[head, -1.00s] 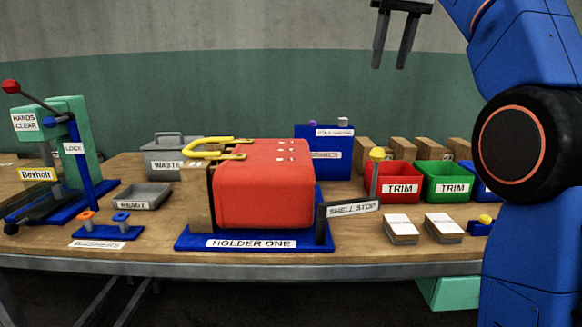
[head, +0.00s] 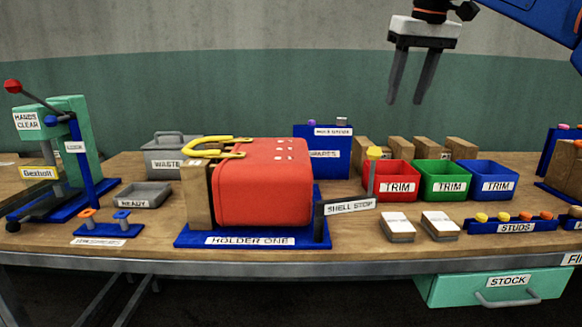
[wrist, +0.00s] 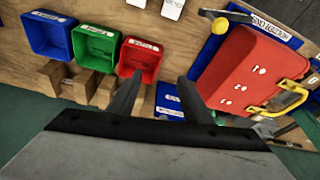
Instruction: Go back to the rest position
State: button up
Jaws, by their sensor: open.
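My gripper (head: 406,76) is open and empty in the head view, with its two dark fingers pointing down. It hangs high above the back of the bench, above and behind the TRIM bins. In the wrist view my gripper (wrist: 160,95) shows its two fingers apart with nothing between them. The red case (head: 264,185) with a yellow handle sits on the blue HOLDER ONE base (head: 250,240), apart from my gripper. The red case also shows at the right of the wrist view (wrist: 245,75).
Red (head: 391,182), green (head: 443,182) and blue (head: 489,181) TRIM bins stand right of the case. A green press (head: 75,140) with a red-knobbed lever stands at the left. The STUDS rack (head: 510,226) is at the front right. The air around my gripper is clear.

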jog(key=s+d+f, duration=0.1)
jog(key=s+f, duration=0.8)
jog(key=f, duration=0.5)
jog(key=s+d+f+m+t, duration=0.1)
jog(key=s+f, duration=0.8)
jog(key=f, duration=0.5)
jog(key=s+d+f+m, duration=0.1)
jog(key=s+f, duration=0.8)
jog(key=f, duration=0.4)
jog(key=shift+d+f+h, duration=0.3)
jog(key=shift+d+f, duration=0.05)
jog(key=shift+f, duration=0.05)
